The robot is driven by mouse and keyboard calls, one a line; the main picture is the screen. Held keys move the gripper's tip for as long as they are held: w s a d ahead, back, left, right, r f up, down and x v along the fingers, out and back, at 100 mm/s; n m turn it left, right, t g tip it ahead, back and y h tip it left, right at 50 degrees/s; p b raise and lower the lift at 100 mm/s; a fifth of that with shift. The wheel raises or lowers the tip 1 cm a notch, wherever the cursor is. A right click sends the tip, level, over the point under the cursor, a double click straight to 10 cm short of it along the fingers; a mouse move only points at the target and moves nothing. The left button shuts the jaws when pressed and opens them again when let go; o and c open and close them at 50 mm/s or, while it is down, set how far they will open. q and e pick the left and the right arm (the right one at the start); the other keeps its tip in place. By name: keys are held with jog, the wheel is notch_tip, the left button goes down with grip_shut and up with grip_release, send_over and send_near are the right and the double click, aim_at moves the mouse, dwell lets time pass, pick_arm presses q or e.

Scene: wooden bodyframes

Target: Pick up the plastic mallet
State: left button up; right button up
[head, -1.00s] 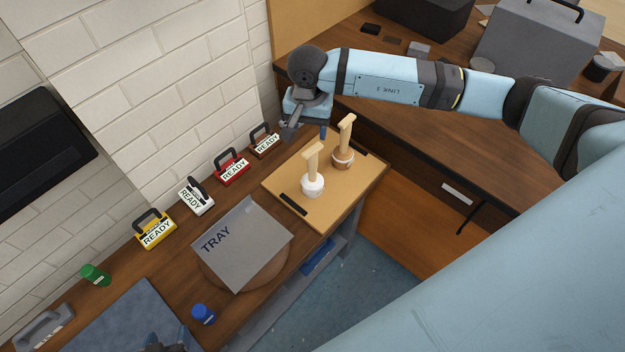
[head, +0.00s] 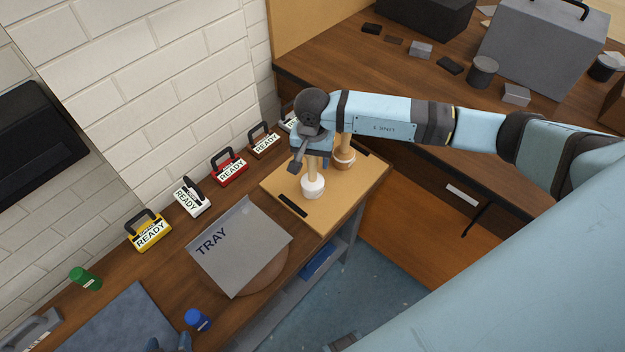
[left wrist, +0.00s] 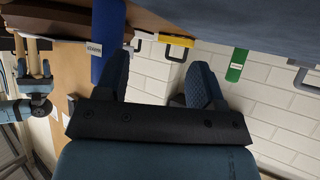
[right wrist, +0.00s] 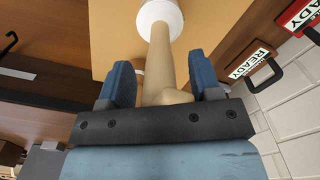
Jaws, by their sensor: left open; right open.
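The plastic mallet has a white head (head: 312,187) and a pale wooden handle. It stands head down on a wooden board (head: 332,205). My right gripper (head: 310,164) is open over its upper handle. In the right wrist view the mallet's handle (right wrist: 160,62) lies between the open fingers of the right gripper (right wrist: 161,80), with the white head (right wrist: 160,14) beyond. A second mallet with a brown head (head: 344,160) stands behind it on the board, partly hidden by my arm. My left gripper (head: 168,344) is open and empty at the bottom edge.
A grey tray marked TRAY (head: 238,246) lies left of the board. Several READY tags with coloured frames, such as the red one (head: 229,168), stand along the wall.

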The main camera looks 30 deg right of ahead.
jog(key=c, duration=1)
jog(key=shift+r, duration=0.1)
